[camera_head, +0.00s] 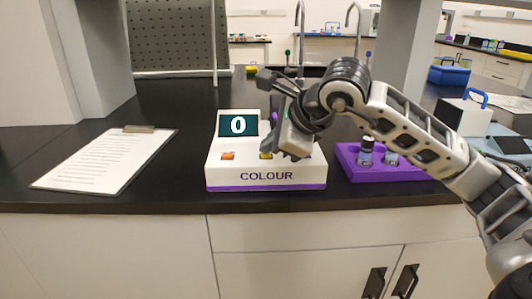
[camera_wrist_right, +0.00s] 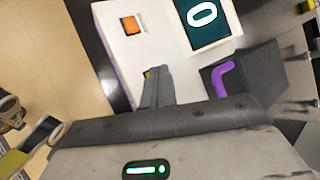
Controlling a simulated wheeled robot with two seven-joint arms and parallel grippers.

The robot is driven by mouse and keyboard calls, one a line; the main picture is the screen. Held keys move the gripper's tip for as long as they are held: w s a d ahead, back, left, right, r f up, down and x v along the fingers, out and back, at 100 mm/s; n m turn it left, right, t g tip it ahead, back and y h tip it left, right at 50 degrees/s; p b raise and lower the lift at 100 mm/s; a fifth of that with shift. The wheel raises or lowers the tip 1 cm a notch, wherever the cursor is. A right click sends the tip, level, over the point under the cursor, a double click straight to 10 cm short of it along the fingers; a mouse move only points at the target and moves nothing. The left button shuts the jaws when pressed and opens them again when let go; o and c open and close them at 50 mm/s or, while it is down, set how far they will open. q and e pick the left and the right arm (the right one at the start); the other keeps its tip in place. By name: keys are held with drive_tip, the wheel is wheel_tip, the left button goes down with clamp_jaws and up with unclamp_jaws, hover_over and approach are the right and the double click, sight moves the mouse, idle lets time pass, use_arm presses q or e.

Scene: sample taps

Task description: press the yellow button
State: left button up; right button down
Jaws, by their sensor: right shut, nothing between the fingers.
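The white COLOUR device (camera_head: 215,172) stands near the bench's front edge, and it also shows in the wrist view (camera_wrist_right: 112,50). Its screen (camera_head: 238,125) reads 0. The yellow button (camera_head: 265,154) is mostly hidden by my right gripper; only a yellow sliver (camera_wrist_right: 147,74) shows beside the fingers in the wrist view. An orange button (camera_head: 228,156) is to its left, clear in the wrist view (camera_wrist_right: 131,25). My right gripper (camera_head: 271,148) is shut and empty, pointing down at the yellow button. Whether its fingertips touch it, I cannot tell. My left gripper is not in view.
A clipboard (camera_head: 105,160) lies left of the device. A purple rack (camera_head: 405,174) with small bottles (camera_head: 366,150) stands to its right, under my right arm. A dark block with a purple handle (camera_wrist_right: 222,78) is close beside the fingers. Taps (camera_head: 301,40) rise behind.

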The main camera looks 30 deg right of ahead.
sight(270, 159)
drive_tip(key=shift+r+p, duration=0.4)
drive_tip(key=shift+r, duration=0.25)
wheel_tip(270, 159, up, 5)
drive_tip(key=p, duration=0.4)
idle(0.7)
